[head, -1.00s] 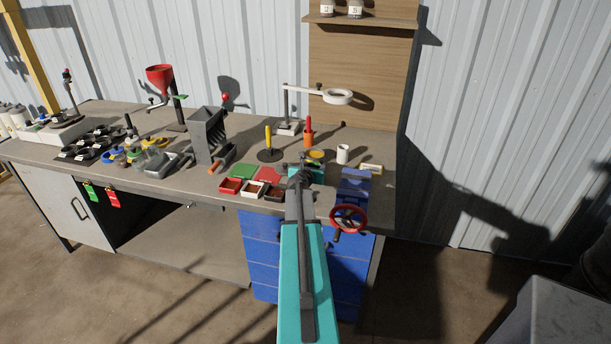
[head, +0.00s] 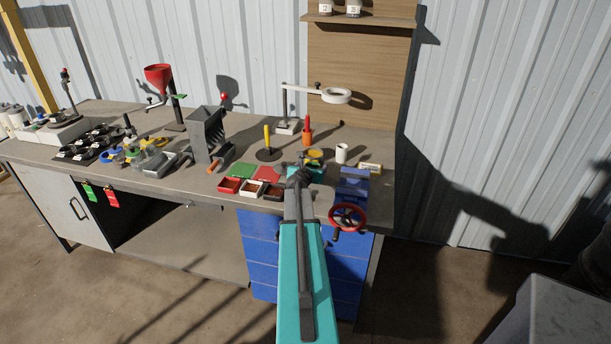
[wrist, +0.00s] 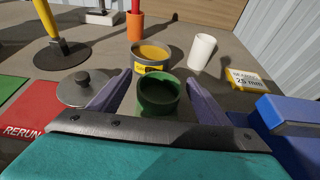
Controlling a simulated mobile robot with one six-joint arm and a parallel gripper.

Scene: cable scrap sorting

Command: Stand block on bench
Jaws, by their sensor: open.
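The likeliest block is a small pale piece with a yellow end and a "25 mm" label (wrist: 249,79), lying on the bench right of my gripper; it also shows in the head view (head: 371,168). My gripper (wrist: 157,82) is open, its two purple-grey fingers spread low over the bench. A dark green hollow cup (wrist: 158,97) shows between the fingers; I cannot tell whether they touch it. In the head view my gripper (head: 304,171) is partly hidden by my own arm.
A yellow-filled tin (wrist: 151,54) and a white cup (wrist: 201,51) stand just beyond. A grey knobbed lid (wrist: 83,88) lies to the left. A blue vice (head: 352,187) with a red wheel is close on the right. Small trays (head: 252,189) line the front edge.

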